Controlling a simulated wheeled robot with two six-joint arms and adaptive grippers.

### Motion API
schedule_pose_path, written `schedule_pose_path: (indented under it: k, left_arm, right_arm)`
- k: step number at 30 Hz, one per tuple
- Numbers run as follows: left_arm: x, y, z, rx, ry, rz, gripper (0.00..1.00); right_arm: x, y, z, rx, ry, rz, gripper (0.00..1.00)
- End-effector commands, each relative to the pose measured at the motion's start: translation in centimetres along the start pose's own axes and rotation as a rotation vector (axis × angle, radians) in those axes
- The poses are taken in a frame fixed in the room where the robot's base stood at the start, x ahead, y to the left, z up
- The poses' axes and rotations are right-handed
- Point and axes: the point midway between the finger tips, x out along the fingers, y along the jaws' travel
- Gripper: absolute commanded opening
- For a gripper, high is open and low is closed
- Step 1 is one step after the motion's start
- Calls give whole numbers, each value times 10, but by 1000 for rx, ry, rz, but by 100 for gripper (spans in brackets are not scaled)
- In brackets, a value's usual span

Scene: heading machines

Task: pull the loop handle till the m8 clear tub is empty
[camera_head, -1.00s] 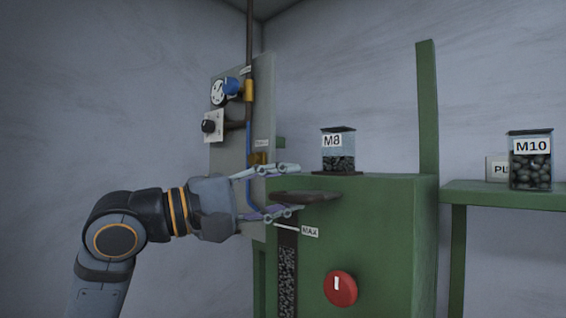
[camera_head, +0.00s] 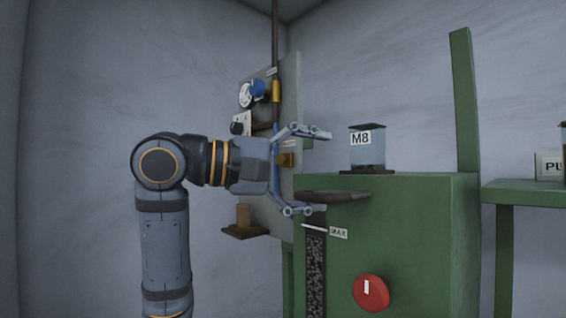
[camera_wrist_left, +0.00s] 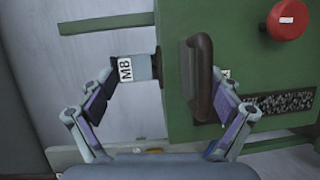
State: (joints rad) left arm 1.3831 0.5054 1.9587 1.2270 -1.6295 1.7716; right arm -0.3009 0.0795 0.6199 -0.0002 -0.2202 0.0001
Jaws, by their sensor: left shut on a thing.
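The clear tub labelled M8 (camera_head: 368,153) stands upright on top of the green machine (camera_head: 420,225). Its clear walls show no dark pieces inside. The brown loop handle (camera_head: 333,196) projects from the machine's front top edge, and it also shows in the wrist view (camera_wrist_left: 203,80). My left gripper (camera_head: 318,172) is in front of the machine with its fingers spread wide. The handle lies close to its lower finger, which is the right finger in the wrist view (camera_wrist_left: 165,90). I cannot tell whether they touch. My right gripper is not in view.
A dark-filled column (camera_head: 316,270) with a MAX label (camera_head: 339,233) runs down the machine's front, beside a red button (camera_head: 370,292). A grey panel with a blue knob (camera_head: 258,88) stands behind my left gripper. A green shelf (camera_head: 530,192) is at the right.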

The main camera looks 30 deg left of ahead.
Motion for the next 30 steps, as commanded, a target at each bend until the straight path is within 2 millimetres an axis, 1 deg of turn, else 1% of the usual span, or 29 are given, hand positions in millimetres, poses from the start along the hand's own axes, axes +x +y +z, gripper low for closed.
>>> schedule_pose_path:
  k: [1, 6, 9, 11, 13, 15, 18, 19, 23, 27, 30]
  left_arm:
    - [-9, 6, -2, 13, 17, 27, 64]
    - [-22, 2, -1, 13, 17, 27, 55]
    - [-30, 0, -1, 13, 17, 27, 51]
    - [-35, -1, -2, 12, 18, 27, 47]
    - [-41, -2, -1, 12, 16, 28, 47]
    - [-46, -4, -2, 11, 17, 28, 42]
    - [-54, -6, -1, 12, 16, 28, 39]
    - [-57, -6, -1, 12, 15, 28, 36]
    - [-66, -10, -1, 10, 12, 25, 36]
    - [-77, -14, -1, 7, 10, 21, 36]
    - [-84, -17, 0, 7, 8, 20, 36]
  right_arm:
    - [5, 0, 0, 0, 1, 0, 75]
    - [15, -1, 1, 0, 1, 0, 75]
    - [21, -2, 1, 0, 1, 0, 75]
    - [24, -3, 1, 0, 1, -1, 75]
    - [28, -3, 2, 0, 2, -1, 75]
    - [32, -4, 2, 1, 1, -2, 75]
    - [37, -4, 2, 1, 2, -1, 75]
    - [39, -4, 2, 1, 3, -1, 75]
    - [46, -4, 1, 1, 5, -1, 75]
    - [53, -5, 8, 0, -4, -1, 75]
    - [58, -5, 10, 0, -6, -1, 75]
